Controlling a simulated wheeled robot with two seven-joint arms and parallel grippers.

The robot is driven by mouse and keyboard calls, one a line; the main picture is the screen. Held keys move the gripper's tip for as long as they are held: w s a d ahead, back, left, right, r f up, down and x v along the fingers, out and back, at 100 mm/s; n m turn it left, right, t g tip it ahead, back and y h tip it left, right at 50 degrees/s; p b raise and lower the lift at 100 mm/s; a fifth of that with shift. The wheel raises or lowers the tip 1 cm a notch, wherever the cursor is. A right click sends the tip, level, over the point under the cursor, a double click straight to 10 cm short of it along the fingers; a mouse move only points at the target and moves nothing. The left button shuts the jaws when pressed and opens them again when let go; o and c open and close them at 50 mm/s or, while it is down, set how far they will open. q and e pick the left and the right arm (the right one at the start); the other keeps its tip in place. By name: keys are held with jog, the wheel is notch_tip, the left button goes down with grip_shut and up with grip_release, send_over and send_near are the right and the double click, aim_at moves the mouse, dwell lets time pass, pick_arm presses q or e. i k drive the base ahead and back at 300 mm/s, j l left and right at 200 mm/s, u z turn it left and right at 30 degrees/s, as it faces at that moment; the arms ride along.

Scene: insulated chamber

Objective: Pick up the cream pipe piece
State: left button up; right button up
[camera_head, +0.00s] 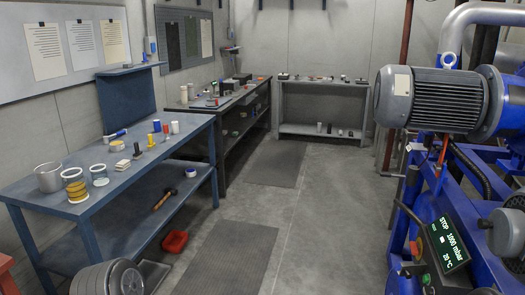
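I cannot tell for sure which thing is the cream pipe piece. A small upright whitish cylinder (174,127) stands near the far right corner of the blue workbench (125,188), and another pale upright cylinder (184,95) stands on the dark bench behind it. Both are too small to show whether they are hollow. Neither of my grippers is in view.
The blue workbench also holds a metal pot (48,177), a yellow-banded jar (75,186), a glass jar (99,175) and small upright pieces. A red tray (174,242) lies low beside it. Blue machinery (465,205) stands right. The central floor (315,215) is clear.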

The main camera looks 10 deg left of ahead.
aim_at(183, 90)
jog(key=i+j+u, duration=0.1)
jog(key=i, duration=0.55)
jog(key=i+u, duration=0.1)
jog(key=i, duration=0.55)
jog(key=i+u, duration=0.1)
jog(key=i, duration=0.55)
jog(key=i+u, duration=0.1)
jog(key=i, duration=0.5)
jog(key=i+l, duration=0.1)
jog(key=i, duration=0.55)
jog(key=i+l+u, duration=0.15)
jog(key=i, duration=0.5)
jog(key=i+l+u, duration=0.1)
jog(key=i, duration=0.55)
jog(key=i+l+u, duration=0.5)
jog(key=i+u, duration=0.15)
jog(key=i, duration=0.15)
